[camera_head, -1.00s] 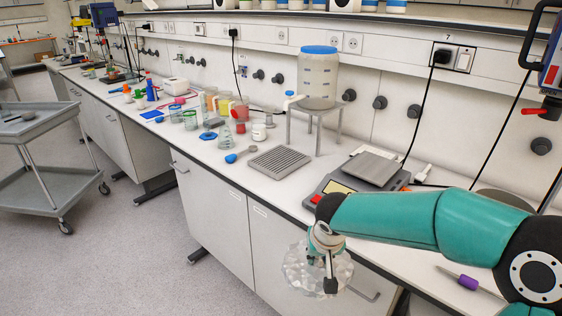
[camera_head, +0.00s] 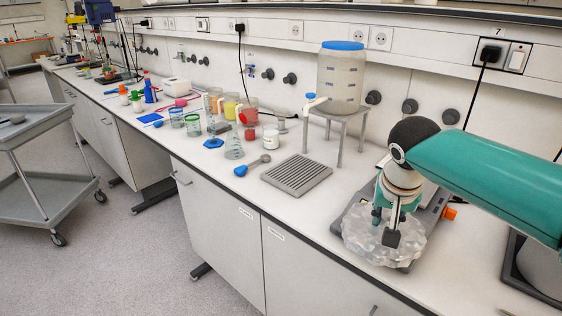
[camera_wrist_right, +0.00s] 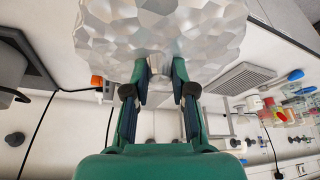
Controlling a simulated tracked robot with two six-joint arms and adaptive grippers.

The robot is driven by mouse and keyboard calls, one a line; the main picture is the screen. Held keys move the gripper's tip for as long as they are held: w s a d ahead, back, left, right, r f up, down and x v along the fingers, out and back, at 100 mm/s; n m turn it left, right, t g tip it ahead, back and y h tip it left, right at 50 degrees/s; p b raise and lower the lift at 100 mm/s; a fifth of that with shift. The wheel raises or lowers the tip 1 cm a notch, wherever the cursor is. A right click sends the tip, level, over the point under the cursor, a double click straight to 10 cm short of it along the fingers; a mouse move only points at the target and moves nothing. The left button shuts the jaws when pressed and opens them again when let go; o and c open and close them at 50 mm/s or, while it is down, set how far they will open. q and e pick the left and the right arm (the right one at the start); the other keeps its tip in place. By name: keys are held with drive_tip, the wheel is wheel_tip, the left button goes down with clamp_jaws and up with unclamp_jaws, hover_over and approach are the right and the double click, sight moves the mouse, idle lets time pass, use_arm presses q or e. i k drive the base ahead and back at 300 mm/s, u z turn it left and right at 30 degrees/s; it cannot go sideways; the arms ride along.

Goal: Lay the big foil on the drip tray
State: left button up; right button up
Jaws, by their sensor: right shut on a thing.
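The big foil (camera_head: 372,240) is a round, crumpled, silvery sheet. My right gripper (camera_head: 391,228) is shut on the foil near its edge and holds it over the front of the balance area. The foil also fills the top of the right wrist view (camera_wrist_right: 160,30), between my fingertips (camera_wrist_right: 160,72). The drip tray (camera_head: 297,175) is a grey ribbed plate lying flat on the bench, left of the foil and apart from it. Its upper face is bare. The tray also shows in the right wrist view (camera_wrist_right: 240,78). My left gripper is in neither view.
A large container with a blue lid (camera_head: 341,78) stands on a grey stand (camera_head: 340,112) behind the tray. The balance (camera_head: 435,208) is partly hidden by my arm and the foil.

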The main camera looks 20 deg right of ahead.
sight(299, 171)
drive_tip(key=i, duration=1.45)
drive_tip(key=z, duration=0.1)
